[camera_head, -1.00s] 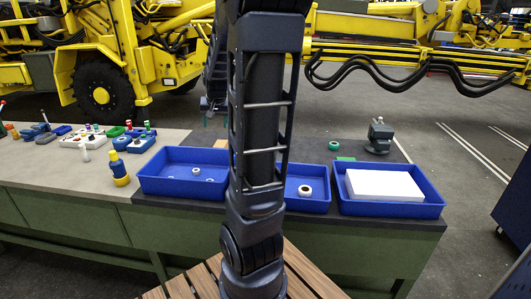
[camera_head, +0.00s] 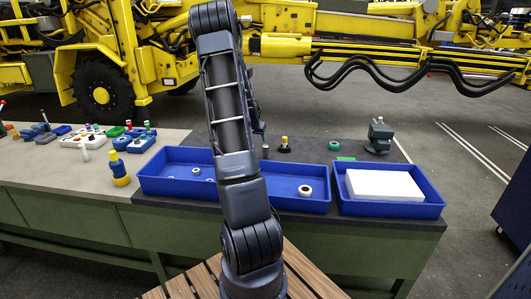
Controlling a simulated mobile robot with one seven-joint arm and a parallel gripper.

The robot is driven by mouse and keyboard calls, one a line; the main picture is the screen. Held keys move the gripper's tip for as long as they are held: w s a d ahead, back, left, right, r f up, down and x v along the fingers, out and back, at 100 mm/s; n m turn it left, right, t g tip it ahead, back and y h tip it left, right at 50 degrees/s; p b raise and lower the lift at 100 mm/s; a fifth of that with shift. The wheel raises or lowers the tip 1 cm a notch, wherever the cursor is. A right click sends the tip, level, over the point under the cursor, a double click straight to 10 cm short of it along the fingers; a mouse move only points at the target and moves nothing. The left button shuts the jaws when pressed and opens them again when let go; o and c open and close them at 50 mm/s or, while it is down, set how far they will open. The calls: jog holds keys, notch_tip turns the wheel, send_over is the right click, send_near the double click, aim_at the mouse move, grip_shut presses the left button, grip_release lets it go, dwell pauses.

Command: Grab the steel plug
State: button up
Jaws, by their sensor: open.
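My gripper (camera_head: 259,131) hangs low beyond my arm, over the back of the dark worktop, small and partly hidden. It is open. A small grey piece (camera_head: 265,152) stands on the worktop just below it and may be the steel plug; it is too small to be sure, and I cannot tell whether the gripper touches it. Small pale rings (camera_head: 196,171) lie in the left part of the long blue tray (camera_head: 160,188). A larger white ring with a dark centre (camera_head: 305,190) lies in its right part.
A yellow-topped dark piece (camera_head: 284,145), a green ring (camera_head: 335,146) and a grey vise-like fixture (camera_head: 380,136) stand behind the trays. A right blue tray (camera_head: 390,210) holds a white block (camera_head: 383,186).

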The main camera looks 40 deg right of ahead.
aim_at(265, 146)
jog(key=x, duration=0.3)
jog(key=d+x, duration=0.1)
jog(key=x, duration=0.2)
jog(key=s+x, duration=0.1)
jog(key=x, duration=0.2)
jog(key=shift+d+r, duration=0.3)
jog(key=shift+d, duration=0.1)
jog(key=shift+s+d+x, duration=0.1)
jog(key=shift+x, duration=1.2)
jog(key=shift+s+d+x, duration=0.1)
jog(key=shift+s+x, duration=0.05)
jog(key=shift+x, duration=1.1)
jog(key=shift+w+r, duration=0.1)
jog(key=c, duration=1.2)
